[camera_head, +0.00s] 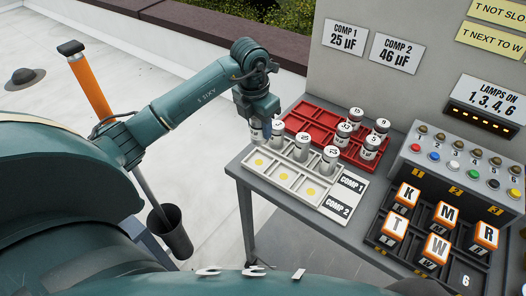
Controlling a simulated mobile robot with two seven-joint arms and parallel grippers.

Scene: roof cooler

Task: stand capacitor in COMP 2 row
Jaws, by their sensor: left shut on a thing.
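My left gripper (262,122) is shut on a grey capacitor (257,134) at the left end of the white two-row tray (297,198). The held capacitor is partly hidden by the gripper; I cannot tell whether it touches the tray. The COMP 2 row is the near row, beside the COMP 2 label (338,207). Yellow dots (285,176) show in its cells. In the far COMP 1 row, by the COMP 1 label (352,184), stand upright capacitors (302,150), another (330,160) and one close to the gripper (278,133). My right gripper is out of view.
A red tray (302,114) behind holds several upright capacitors (371,148). Signs on the wall read COMP 1 25 µF (345,38) and COMP 2 46 µF (395,54). A button panel (455,165) and lettered orange-white blocks (437,247) occupy the right of the table.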

